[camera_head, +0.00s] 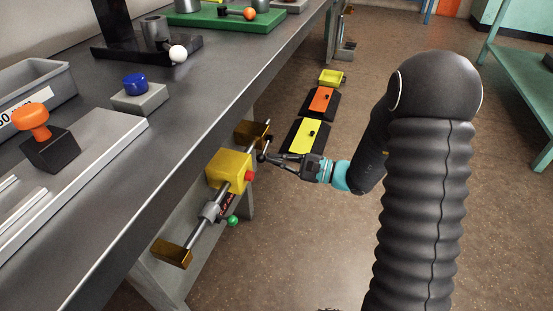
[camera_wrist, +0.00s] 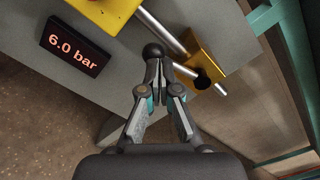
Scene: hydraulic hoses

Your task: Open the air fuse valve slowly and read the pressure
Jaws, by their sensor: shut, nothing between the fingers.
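The yellow valve block (camera_head: 229,170) sits on a pipe along the bench's side, with a red button (camera_head: 249,176) on it. Its yellow edge also shows at the top of the wrist view (camera_wrist: 100,8). A dark display (camera_wrist: 76,46) beside it reads 6.0 bar in the wrist view. A black ball knob (camera_wrist: 153,51) is right at my fingertips; whether they touch cannot be told. My gripper (camera_head: 265,157) is shut and empty, its fingertips (camera_wrist: 156,68) pointing at the knob. What the knob joins to is partly hidden.
Brass brackets (camera_head: 172,254) hold the pipe ends; the far one (camera_wrist: 206,58) is close to my fingers. A green ball (camera_head: 232,221) hangs below the pipe. The grey bench (camera_head: 185,105) overhangs the valve. Yellow and orange panels (camera_head: 306,137) lie on the floor beyond.

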